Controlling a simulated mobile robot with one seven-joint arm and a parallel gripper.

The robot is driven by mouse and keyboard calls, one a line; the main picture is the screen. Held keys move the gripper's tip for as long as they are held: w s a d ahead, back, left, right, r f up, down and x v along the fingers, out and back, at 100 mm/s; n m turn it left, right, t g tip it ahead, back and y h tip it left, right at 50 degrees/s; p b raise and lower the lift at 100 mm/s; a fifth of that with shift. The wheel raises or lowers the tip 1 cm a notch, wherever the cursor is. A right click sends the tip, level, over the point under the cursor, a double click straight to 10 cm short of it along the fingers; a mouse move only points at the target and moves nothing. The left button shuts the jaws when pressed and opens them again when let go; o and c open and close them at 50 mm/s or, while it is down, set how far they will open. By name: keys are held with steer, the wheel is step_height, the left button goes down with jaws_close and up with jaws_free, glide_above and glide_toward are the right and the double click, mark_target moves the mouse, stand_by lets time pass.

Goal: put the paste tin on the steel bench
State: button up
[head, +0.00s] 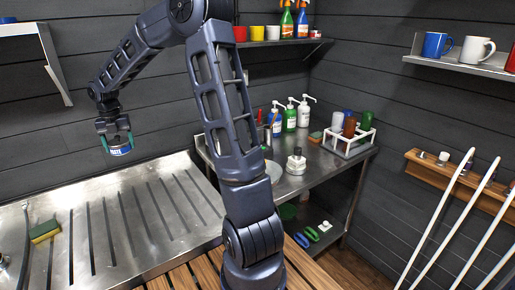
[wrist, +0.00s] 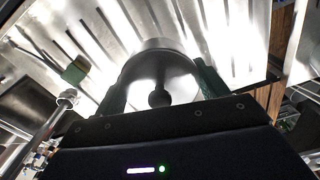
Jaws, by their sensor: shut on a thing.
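The paste tin (head: 120,151), with a blue label, is held in my gripper (head: 117,138) at the left of the head view. My gripper is shut around its sides, and the tin hangs in the air above or behind the grooved steel drainer. In the wrist view the tin (wrist: 160,72) shows as a shiny round shape between the dark green fingers (wrist: 160,88). The steel bench (head: 292,181) is at the centre right, behind my arm, with a lower shelf. My arm hides part of its left side.
The grooved steel drainer (head: 150,216) fills the left, with a sponge (head: 45,231) on it. Pump bottles (head: 290,116), a steel-topped jar (head: 296,162) and a white bottle rack (head: 347,140) stand on the bench. Its front middle has bare room. White poles (head: 440,220) lean at the right.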

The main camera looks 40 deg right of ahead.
steer(key=w+d+m, duration=0.2)
steer(key=d+m, duration=0.1)
steer(key=d, duration=0.6)
steer(key=w+d+m, duration=0.2)
steer(key=w+d, duration=0.1)
steer(key=d, duration=0.6)
steer(key=s+d+m, duration=0.2)
steer(key=d+m, duration=0.1)
steer(key=d, duration=0.9)
steer(key=s+d+m, duration=0.2)
steer(key=d+m, duration=0.1)
steer(key=d, duration=0.8)
steer(key=s+d+m, duration=0.3)
steer(key=d, duration=0.9)
steer(key=shift+d+r+m, duration=0.1)
steer(key=shift+d+m, duration=0.2)
steer(key=s+d+m, duration=0.5)
steer(key=s+d, duration=0.6)
steer(key=d, duration=0.5)
glide_above(284, 152)
steer(key=s+a, duration=0.3)
steer(key=shift+m, duration=0.3)
step_height(284, 152, down, 18)
steer(key=shift+w+f, duration=0.1)
steer(key=shift+w+d, duration=1.3)
steer(key=shift+d, duration=0.05)
steer(key=shift+w+d+f, duration=0.15)
steer(key=shift+f, duration=0.45)
